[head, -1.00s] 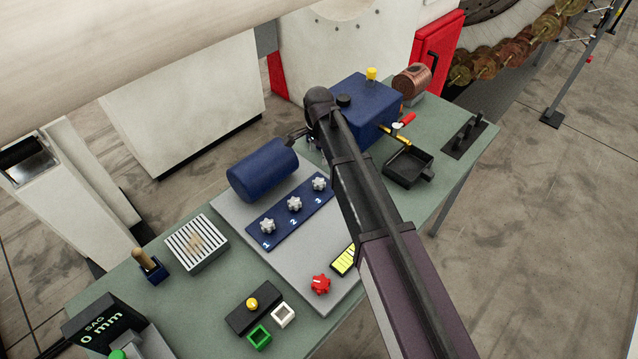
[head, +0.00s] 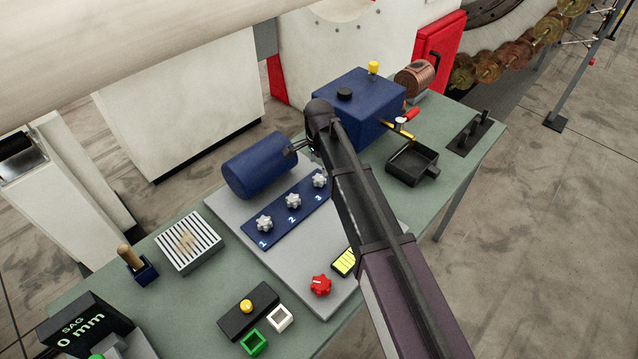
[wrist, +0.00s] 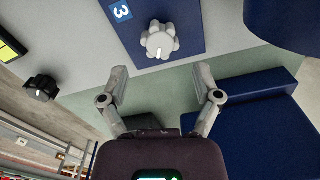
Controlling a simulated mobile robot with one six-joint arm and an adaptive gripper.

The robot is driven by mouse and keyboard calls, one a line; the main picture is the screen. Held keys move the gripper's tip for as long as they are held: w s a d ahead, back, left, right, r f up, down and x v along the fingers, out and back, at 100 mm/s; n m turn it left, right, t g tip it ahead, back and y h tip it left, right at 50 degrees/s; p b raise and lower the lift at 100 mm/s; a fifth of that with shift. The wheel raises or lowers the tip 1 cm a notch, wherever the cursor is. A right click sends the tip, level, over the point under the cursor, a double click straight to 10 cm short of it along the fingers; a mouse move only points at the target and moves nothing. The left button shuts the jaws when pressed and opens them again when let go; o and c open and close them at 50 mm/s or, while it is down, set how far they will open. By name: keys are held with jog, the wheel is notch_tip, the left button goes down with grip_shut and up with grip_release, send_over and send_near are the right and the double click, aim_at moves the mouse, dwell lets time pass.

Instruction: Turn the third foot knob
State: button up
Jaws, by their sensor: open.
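The third foot knob is a pale grey lobed knob (head: 319,180) at the right end of a blue plate (head: 277,228) marked 1, 2, 3. In the wrist view this knob (wrist: 158,40) sits beside the white 3, with a white pointer line on it. My gripper (wrist: 161,73) is open, its two fingers spread apart and empty. The knob lies just beyond the fingertips, roughly centred between them, with no contact visible. In the head view my gripper (head: 298,147) is partly hidden behind my arm, above the knob plate.
Knob 1 (head: 264,222) and knob 2 (head: 293,201) sit on the same plate. A red knob (head: 320,286) and a black tray (head: 412,165) are nearby.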

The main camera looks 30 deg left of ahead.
aim_at(319, 178)
jog(key=shift+f+b, duration=2.75)
jog(key=shift+f, duration=0.25)
grip_shut()
